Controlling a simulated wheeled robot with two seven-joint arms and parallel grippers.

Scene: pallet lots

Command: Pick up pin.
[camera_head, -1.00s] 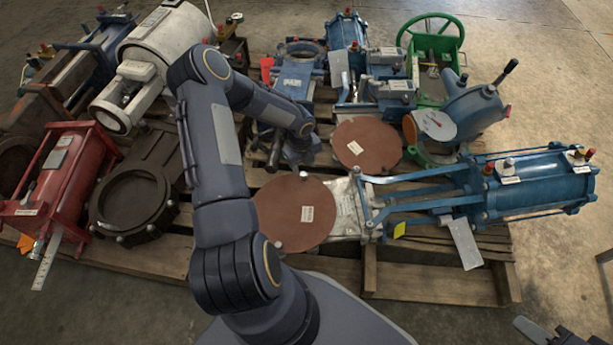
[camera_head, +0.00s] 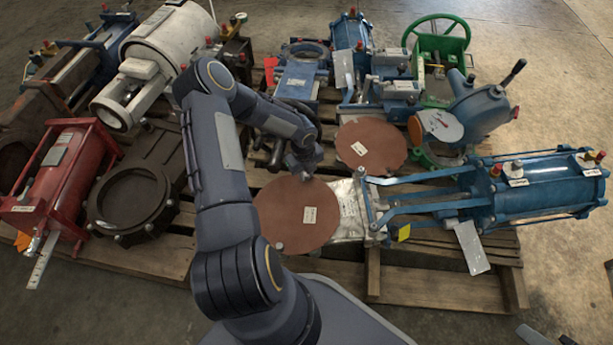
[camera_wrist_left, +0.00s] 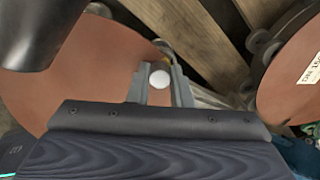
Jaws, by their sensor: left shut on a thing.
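My left gripper (camera_head: 306,168) reaches down at the upper edge of the near brown round plate (camera_head: 297,218). In the left wrist view, my left gripper (camera_wrist_left: 160,82) has its two grey fingers shut on the pin (camera_wrist_left: 159,79), whose pale round end shows between them. The plate's brown face lies behind the fingers there, with its rim close by. The fingers and wrist hide most of the pin in the head view, so I cannot tell whether it is clear of the plate.
A second brown plate (camera_head: 371,144) lies just behind and right. A blue cylinder (camera_head: 540,187) with long arms is at the right. A red-framed unit (camera_head: 62,170) and a dark ring flange (camera_head: 132,203) are at the left. Wooden pallet slats (camera_head: 440,284) show in front.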

